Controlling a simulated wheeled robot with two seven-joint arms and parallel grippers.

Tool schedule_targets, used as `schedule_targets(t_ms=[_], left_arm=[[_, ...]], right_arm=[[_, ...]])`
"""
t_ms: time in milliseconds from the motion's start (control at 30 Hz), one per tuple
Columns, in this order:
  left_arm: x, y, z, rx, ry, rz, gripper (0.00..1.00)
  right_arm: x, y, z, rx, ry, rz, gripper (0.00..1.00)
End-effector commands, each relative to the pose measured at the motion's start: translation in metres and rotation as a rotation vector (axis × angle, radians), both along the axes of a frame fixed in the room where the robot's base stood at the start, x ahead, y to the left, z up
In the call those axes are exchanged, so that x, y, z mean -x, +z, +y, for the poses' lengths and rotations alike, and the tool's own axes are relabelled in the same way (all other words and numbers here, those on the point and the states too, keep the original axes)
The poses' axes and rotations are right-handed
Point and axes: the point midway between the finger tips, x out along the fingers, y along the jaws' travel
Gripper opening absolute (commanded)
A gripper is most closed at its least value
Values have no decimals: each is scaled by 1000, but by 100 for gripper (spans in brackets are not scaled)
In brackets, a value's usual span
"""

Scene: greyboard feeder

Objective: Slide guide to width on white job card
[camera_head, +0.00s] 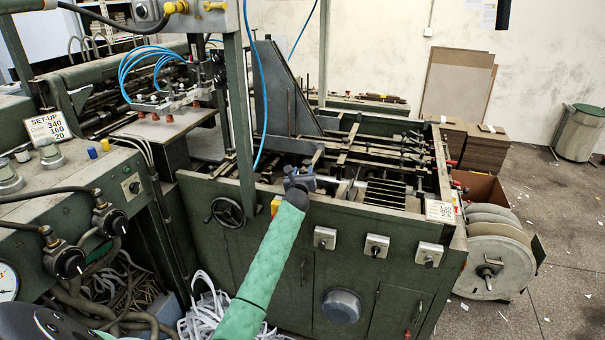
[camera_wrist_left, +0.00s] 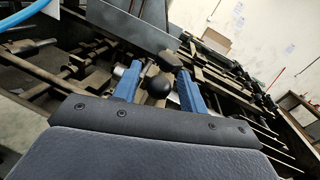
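The white job card (camera_head: 47,125) stands tilted on the left console; it reads SET-UP with 340, 160 and 20, its small words hard to read. My left gripper (camera_head: 299,180) is over the feeder's near edge. Beyond stands a tall grey plate (camera_head: 279,95), also in the wrist view (camera_wrist_left: 130,28). I cannot tell which part is the width guide. My right gripper is not in view.
The green feeder frame (camera_head: 300,250) holds rods and bars around the gripper. A handwheel (camera_head: 227,212) and switch boxes (camera_head: 376,246) sit on its front. Another white card (camera_head: 440,211) is at its right corner. Blue hoses (camera_head: 262,90) hang near the post.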

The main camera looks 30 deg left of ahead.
Motion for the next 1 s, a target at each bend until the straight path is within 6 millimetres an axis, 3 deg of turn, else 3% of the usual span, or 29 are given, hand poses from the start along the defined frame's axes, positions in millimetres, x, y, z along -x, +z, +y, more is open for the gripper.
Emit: schedule_targets(t_ms=[267, 367, 700, 1000], left_arm=[[9, -3, -4, -1, 0, 0, 42], [21, -5, -10, -3, -2, 1, 42], [60, -4, -28, -2, -1, 1, 42], [69, -2, -33, 1, -1, 2, 42]], right_arm=[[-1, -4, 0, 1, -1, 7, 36], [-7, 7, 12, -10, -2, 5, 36], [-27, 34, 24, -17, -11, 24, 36], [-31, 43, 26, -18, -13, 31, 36]])
